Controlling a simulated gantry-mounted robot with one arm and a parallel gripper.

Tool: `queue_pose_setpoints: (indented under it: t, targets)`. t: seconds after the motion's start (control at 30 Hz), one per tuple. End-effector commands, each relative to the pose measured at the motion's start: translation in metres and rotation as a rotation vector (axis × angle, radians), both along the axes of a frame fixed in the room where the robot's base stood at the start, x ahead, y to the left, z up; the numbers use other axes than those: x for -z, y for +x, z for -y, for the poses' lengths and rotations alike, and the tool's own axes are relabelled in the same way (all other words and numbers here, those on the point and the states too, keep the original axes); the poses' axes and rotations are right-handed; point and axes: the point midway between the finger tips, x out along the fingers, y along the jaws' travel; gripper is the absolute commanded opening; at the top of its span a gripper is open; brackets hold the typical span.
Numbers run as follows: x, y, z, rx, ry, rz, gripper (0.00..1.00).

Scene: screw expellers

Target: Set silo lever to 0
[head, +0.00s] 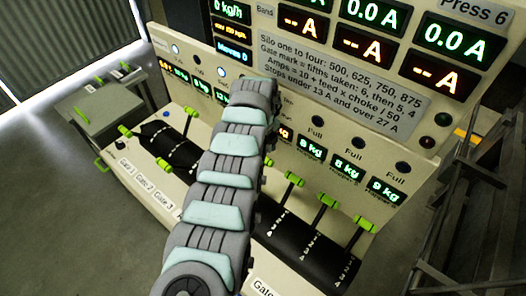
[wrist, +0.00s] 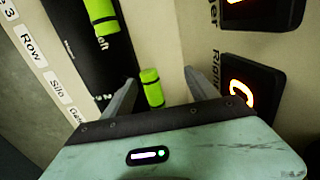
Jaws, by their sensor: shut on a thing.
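In the wrist view, my gripper (wrist: 158,95) has its two grey fingers on either side of a bright green lever handle (wrist: 152,88), and is shut on it. The handle stands over a black slotted strip. A label reading "Silo" (wrist: 57,87) is on the pale panel to the left, between "Row" and a partly cut-off label. I cannot tell for certain which label belongs to the held lever, and its scale reading is hidden. In the head view, my arm covers the middle of the lever row and my gripper is hidden.
Another green handle (wrist: 102,15) stands close above in the wrist view. In the head view, green levers (head: 294,179) stand right of my arm and more (head: 190,112) stand left. The display panel (head: 340,85) rises behind. Metal railing (head: 480,190) is at the right.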

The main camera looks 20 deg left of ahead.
Motion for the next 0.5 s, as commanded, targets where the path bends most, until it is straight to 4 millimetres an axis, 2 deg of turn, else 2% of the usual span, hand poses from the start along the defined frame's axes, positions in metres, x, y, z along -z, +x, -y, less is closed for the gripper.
queue_pose_setpoints:
  t: [0.03, 0.5]
  targets:
    - [0.005, 0.0016, 0.0084, 0.008, -0.011, 0.002, 0.44]
    - [-0.0007, 0.003, 0.0099, 0.01, -0.01, 0.003, 0.44]
